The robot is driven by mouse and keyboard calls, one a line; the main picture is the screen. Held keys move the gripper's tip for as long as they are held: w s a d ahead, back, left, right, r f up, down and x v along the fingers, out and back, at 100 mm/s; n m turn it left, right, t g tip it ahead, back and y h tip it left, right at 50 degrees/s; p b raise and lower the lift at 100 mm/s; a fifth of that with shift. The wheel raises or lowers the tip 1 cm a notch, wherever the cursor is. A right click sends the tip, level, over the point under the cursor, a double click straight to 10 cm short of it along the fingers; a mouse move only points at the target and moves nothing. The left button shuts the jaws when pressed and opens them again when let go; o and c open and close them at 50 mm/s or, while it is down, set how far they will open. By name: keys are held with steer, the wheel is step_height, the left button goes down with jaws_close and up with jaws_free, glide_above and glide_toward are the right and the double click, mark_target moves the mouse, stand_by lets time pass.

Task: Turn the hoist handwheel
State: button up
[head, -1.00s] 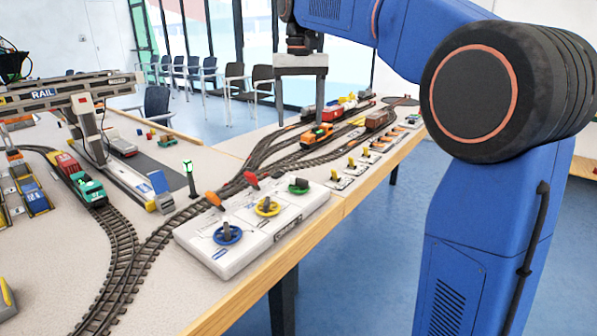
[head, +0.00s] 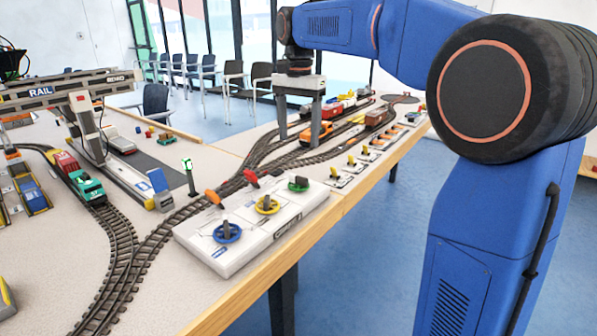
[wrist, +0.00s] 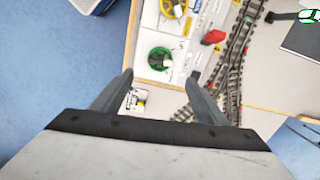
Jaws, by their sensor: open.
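A white control box (head: 215,262) on the near table edge carries three handwheels: blue (head: 227,233), yellow (head: 267,205) and green (head: 298,184). I cannot read which one is labelled hoist. My gripper (head: 300,136) is open and empty, fingers pointing down, above the table and apart from the box in the head view. In the wrist view the green wheel (wrist: 160,59) shows between and just beyond the fingertips of my gripper (wrist: 161,76). The yellow wheel (wrist: 173,8) is at the top edge there. The blue wheel is outside the wrist view.
An orange lever (head: 213,197) and a red lever (head: 251,179) stand along the box's back edge. Tracks with an orange locomotive (head: 315,133) lie behind. A gantry crane (head: 65,91) and a green locomotive (head: 88,186) are at left. Small switches line the right table edge.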

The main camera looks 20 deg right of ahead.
mark_target(299, 176)
step_height(299, 176, down, 12)
steer(key=shift+r, duration=0.1)
stand_by(0.4)
steer(key=c, duration=1.1)
